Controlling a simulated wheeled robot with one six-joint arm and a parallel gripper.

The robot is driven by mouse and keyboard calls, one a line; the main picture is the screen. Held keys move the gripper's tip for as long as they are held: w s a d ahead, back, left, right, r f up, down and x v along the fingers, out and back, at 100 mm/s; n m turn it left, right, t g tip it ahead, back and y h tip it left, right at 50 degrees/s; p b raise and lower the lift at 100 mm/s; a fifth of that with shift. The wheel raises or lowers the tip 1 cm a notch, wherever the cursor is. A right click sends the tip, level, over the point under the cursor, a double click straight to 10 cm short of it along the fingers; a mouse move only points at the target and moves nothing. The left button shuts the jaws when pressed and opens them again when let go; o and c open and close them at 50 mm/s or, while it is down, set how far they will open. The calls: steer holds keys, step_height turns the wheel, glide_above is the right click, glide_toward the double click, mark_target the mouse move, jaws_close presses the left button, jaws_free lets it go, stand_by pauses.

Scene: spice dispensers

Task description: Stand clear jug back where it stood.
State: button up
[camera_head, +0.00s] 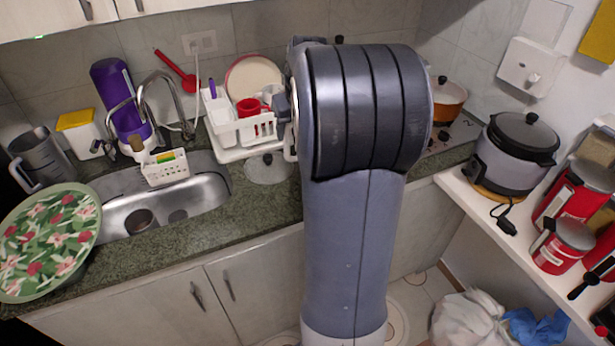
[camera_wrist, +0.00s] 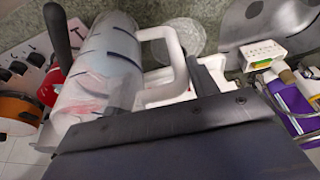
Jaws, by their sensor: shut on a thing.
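The clear jug (camera_wrist: 100,65) shows in the wrist view, see-through with dark marks on its wall and a thick white handle (camera_wrist: 176,60). It lies tilted across the picture. My gripper (camera_wrist: 165,88) is shut on the jug at its handle side; the exact contact is partly hidden by the gripper's body. In the head view my arm hides the jug and most of the gripper.
A white dish rack (camera_head: 235,135) with a red cup stands left of my arm, beside the sink (camera_head: 140,215). A grey pitcher (camera_head: 42,158) and a floral plate (camera_head: 48,240) are at the left. An orange pot (camera_head: 447,100) and a cooker (camera_head: 512,155) are at the right.

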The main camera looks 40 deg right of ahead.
step_height(320, 180, down, 9)
steer(key=shift+r+p, duration=0.2)
steer(key=shift+p, duration=0.25)
steer(key=shift+f, duration=0.15)
steer(key=o, duration=1.7)
steer(key=shift+s, duration=0.1)
steer(key=b+v, duration=0.1)
steer(key=v, duration=1.1)
